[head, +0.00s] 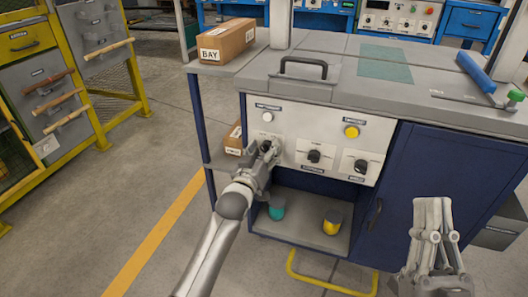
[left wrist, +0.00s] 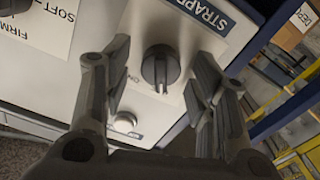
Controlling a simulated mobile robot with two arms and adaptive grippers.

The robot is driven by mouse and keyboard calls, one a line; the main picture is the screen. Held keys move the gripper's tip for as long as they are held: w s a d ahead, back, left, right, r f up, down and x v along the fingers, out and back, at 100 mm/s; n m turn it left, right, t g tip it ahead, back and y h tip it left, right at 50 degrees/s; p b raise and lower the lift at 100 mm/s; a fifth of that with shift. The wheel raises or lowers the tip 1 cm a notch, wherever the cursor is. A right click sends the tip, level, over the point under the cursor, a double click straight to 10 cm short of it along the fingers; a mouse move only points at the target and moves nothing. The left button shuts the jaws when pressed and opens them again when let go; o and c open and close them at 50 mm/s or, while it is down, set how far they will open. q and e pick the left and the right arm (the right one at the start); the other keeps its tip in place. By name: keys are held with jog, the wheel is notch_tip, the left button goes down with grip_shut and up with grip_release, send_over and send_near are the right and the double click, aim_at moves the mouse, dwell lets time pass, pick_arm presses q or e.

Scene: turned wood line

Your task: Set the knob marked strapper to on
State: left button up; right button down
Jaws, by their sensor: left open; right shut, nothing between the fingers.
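The strapper knob (left wrist: 160,69) is a dark round knob with a raised grip bar, on a pale plate under a dark label (left wrist: 203,12) of which "STRAPP" shows. The bar runs nearly up and down in the left wrist view; the position words are mostly hidden, so I cannot tell its setting. My left gripper (left wrist: 162,55) is open, one finger on each side of the knob, apparently not touching it. In the head view my left gripper (head: 266,150) covers much of the knob at the panel's left. My right gripper (head: 433,212) is shut and empty, right of the panel.
The control panel (head: 337,132) also holds a middle black knob (head: 314,156), a right black knob (head: 360,166), a yellow button (head: 351,132) and a white button (head: 267,117). A teal object (head: 277,209) and a yellow one (head: 332,223) stand on the shelf below.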

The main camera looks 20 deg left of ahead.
pick_arm(q)
jog(key=c, duration=1)
pick_arm(e)
jog(key=shift+w, duration=0.1)
